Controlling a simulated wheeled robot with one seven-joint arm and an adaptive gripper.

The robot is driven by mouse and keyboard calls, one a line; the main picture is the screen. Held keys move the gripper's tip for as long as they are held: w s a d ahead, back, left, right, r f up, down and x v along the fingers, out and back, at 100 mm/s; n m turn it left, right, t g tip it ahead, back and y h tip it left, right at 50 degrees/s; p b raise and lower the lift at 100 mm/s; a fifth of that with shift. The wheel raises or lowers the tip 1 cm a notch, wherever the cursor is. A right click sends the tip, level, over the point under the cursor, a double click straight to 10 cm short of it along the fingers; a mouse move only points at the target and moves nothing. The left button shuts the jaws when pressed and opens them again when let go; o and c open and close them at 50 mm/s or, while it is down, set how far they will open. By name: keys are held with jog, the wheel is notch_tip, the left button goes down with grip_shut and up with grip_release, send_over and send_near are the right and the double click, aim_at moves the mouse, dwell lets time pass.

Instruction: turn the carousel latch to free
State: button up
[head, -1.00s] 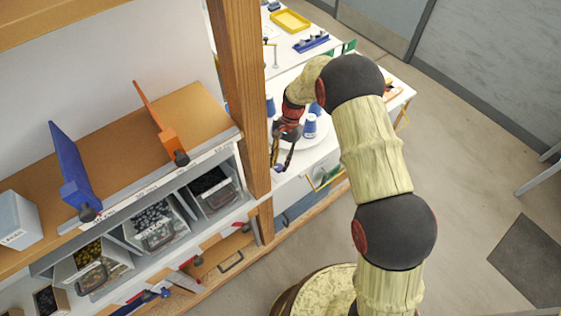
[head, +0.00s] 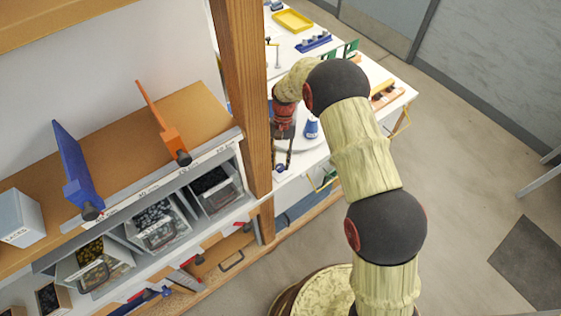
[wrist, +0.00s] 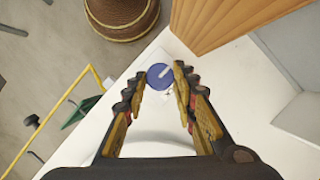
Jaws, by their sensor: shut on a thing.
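The carousel latch is a round blue knob with a white bar (wrist: 159,76), on the white table top. In the wrist view the bar slants toward the upper right. My gripper (wrist: 161,82) has its fingertips on either side of the knob, shut on it. In the head view my gripper (head: 282,160) reaches down to the small blue latch (head: 280,169) near the table's front edge, partly covering it. The carousel (head: 302,146) is a white disc behind the gripper, with a blue cup (head: 312,128) on it. Any free or locked marking is too small to read.
A wooden post (head: 241,100) stands close to the left of my gripper. A shelf with bins (head: 160,222) lies further left. A yellow tray (head: 292,20) and a blue rack (head: 314,41) are on the far table. Open floor lies to the right.

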jog(key=o, duration=1.2)
jog(key=shift+c, duration=0.2)
jog(key=v, duration=1.2)
